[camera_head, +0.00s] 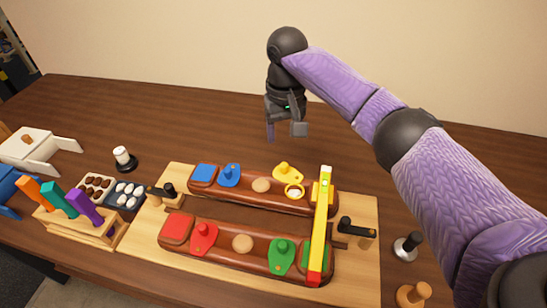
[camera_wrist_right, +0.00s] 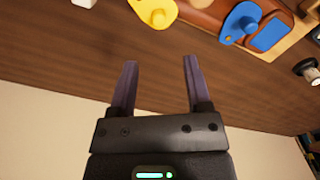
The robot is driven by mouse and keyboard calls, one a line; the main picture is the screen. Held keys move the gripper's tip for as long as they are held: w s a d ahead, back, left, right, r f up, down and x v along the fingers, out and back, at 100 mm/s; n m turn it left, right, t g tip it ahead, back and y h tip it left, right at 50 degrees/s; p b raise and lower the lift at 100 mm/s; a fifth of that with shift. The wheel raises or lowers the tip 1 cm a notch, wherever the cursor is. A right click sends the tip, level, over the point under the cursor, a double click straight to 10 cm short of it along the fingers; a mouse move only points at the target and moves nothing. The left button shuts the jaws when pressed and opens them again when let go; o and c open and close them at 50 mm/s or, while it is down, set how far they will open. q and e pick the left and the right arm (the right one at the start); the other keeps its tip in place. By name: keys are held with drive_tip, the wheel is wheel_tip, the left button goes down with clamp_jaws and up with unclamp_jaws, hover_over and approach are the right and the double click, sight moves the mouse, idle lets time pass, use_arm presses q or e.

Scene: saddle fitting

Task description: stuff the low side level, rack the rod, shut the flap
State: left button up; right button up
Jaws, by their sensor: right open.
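A saddle with two brown padded panels lies on a pale board; the far panel (camera_head: 240,193) and the near panel (camera_head: 215,252) run side by side. On the far panel a yellow flap (camera_head: 287,172) is turned aside from a yellow-rimmed hole (camera_head: 294,191) with something pale in it. The blue flap (camera_head: 229,175), red flap (camera_head: 203,238) and green flap (camera_head: 281,256) lie on the panels. Rods with orange (camera_head: 28,191), teal (camera_head: 56,199) and purple (camera_head: 84,207) handles stand in a wooden rack (camera_head: 92,236). My right gripper (camera_head: 285,132) is open and empty behind the far panel.
A yellow bar (camera_head: 320,230) with a red end lies across both panels. Trays of brown lumps (camera_head: 96,187) and white lumps (camera_head: 127,195) sit at left. Black clamps flank the panels, including one at right (camera_head: 356,228). The table behind the saddle is clear.

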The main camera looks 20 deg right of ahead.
drive_tip(key=b, duration=0.1)
hover_over(284, 164)
wheel_tip(284, 164, down, 4)
drive_tip(key=shift+s+f, duration=0.1)
drive_tip(key=shift+s, duration=0.05)
wheel_tip(284, 164, down, 5)
drive_tip(key=shift+r+b, duration=0.1)
drive_tip(key=shift+b, duration=0.75)
use_arm(q)
drive_tip(key=s+f, duration=0.2)
drive_tip(key=shift+d+f, duration=0.15)
drive_tip(key=shift+f, duration=0.25)
use_arm(e)
drive_tip(key=shift+c, duration=0.3)
clamp_jaws()
